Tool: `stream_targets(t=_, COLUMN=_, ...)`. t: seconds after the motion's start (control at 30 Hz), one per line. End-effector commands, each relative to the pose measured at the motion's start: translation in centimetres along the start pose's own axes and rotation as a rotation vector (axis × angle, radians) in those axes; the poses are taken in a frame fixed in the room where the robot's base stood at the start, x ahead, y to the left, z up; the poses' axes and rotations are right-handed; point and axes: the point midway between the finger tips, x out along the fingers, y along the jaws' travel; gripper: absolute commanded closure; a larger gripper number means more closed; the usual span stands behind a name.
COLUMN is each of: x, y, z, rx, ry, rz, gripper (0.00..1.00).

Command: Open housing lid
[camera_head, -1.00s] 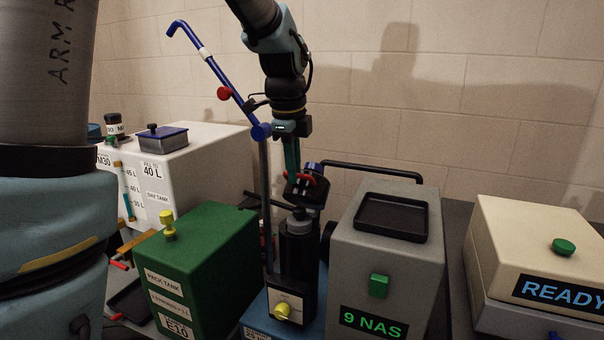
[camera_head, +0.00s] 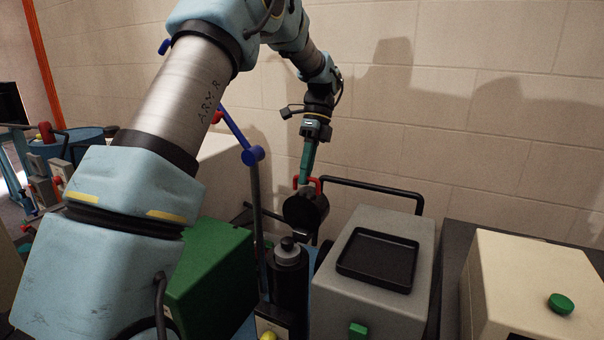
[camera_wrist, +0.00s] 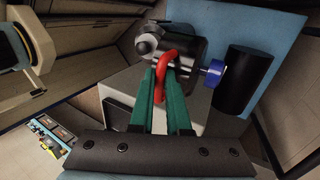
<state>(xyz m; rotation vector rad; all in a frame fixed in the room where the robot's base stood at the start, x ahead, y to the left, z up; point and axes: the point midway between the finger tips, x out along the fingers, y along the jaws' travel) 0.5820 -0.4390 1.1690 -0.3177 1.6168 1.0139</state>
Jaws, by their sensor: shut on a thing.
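The housing (camera_head: 288,280) is an upright black cylinder with a grey and black piece at its top. Its dark round lid (camera_head: 306,210) stands tilted up behind and above that top, its round face towards the head camera. My gripper (camera_head: 305,180) is above the lid, shut on its red handle (camera_head: 317,181). In the wrist view the green fingers of my gripper (camera_wrist: 162,75) close around the red handle (camera_wrist: 166,62), with the dark lid body (camera_wrist: 188,48) beyond. Whether the lid is still joined to the housing is hard to tell.
A grey tank (camera_head: 345,285) with a black tray top (camera_head: 378,259) stands close right of the housing. A green tank (camera_head: 215,275) stands left, partly behind my arm. A cream box (camera_head: 530,280) is farther right. A black bent pipe (camera_head: 372,187) and the wall are behind the lid.

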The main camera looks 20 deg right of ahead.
Motion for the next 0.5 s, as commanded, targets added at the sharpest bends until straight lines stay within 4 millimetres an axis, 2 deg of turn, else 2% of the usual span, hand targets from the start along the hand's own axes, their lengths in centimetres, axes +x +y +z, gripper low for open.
stream_targets(t=0.13, x=0.33, y=-0.66, z=-0.05, rx=0.0, ry=-0.001, rz=0.037, gripper=1.0)
stream_targets(t=0.5, x=0.3, y=-0.84, z=-0.06, rx=0.0, ry=-0.001, rz=0.053, gripper=1.0)
